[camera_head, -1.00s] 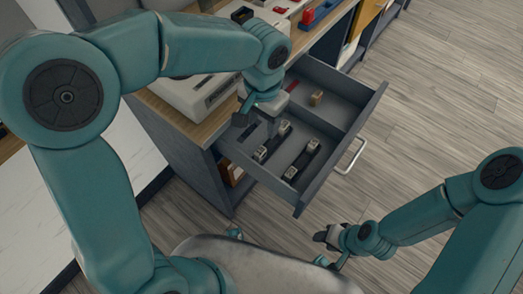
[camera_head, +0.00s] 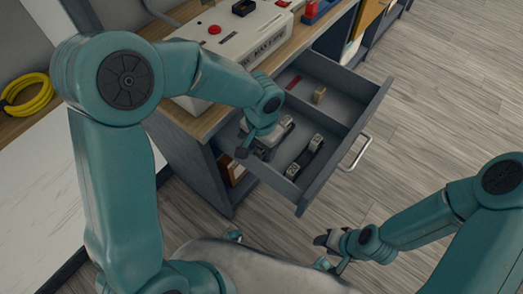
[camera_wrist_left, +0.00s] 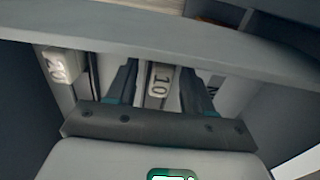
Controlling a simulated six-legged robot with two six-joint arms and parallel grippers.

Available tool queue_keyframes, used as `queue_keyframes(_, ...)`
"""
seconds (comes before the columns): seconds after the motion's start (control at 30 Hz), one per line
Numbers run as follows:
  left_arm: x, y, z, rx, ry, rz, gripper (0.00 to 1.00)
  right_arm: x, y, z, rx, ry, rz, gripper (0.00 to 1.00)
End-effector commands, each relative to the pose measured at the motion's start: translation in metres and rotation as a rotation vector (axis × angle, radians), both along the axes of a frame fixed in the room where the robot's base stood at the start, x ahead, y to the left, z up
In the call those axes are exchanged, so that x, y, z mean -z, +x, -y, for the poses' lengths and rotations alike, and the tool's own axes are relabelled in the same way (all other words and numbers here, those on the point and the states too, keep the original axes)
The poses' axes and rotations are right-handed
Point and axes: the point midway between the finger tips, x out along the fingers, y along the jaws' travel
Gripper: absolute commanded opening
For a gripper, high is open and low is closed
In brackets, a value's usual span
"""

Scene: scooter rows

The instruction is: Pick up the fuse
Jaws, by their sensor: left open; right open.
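The open grey drawer (camera_head: 345,125) holds dark fuses with pale ends. One fuse (camera_head: 305,157) lies in the near compartment in clear view. Another fuse (camera_head: 288,122) is mostly hidden under my left gripper (camera_head: 256,146), which is low in the drawer. In the left wrist view, a pale fuse end marked 10 (camera_wrist_left: 160,84) is between the two spread fingers of my left gripper (camera_wrist_left: 160,92). A second pale end, its mark resembling 20 (camera_wrist_left: 61,67), is to the left, outside the fingers. My right gripper (camera_head: 328,240) is open, empty, above the floor.
A divider splits the drawer; its far compartment holds a small tan block (camera_head: 319,95) and a red strip (camera_head: 293,83). A white machine (camera_head: 245,40) with a red button stands on the wooden counter. Yellow cable (camera_head: 28,95) lies at left. The floor at right is clear.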

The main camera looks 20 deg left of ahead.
Motion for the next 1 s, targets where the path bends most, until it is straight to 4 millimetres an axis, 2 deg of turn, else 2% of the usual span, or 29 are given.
queue_keyframes(0.1, -0.001, 0.0, 0.0, 0.0, 0.0, 0.0, 0.52, 0.0, 0.0, 0.0, 0.0, 0.0, 0.0, 0.43)
queue_keyframes(0.27, -0.001, 0.0, 0.0, 0.0, 0.0, 0.0, 0.0, 0.0, 0.0, 0.0, 0.0, 0.0, 0.0, 0.43)
queue_keyframes(0.67, -0.007, 0.001, 0.0, 0.0, 0.0, 0.003, 0.0, -0.002, 0.0, 0.0, 0.0, 0.0, 0.0, 0.43)
queue_keyframes(0.77, -0.018, 0.001, 0.0, 0.0, 0.001, 0.004, 0.0, -0.006, 0.0, 0.0, 0.0, 0.0, 0.0, 0.43)
queue_keyframes(0.87, -0.038, 0.001, 0.0, -0.001, -0.001, 0.006, 0.0, -0.011, 0.0, 0.0, 0.0, 0.0, 0.0, 0.43)
queue_keyframes(1.0, -0.081, 0.002, 0.0, 0.0, -0.001, 0.008, 0.0, -0.022, 0.0, 0.0, 0.0, 0.0, 0.0, 0.43)
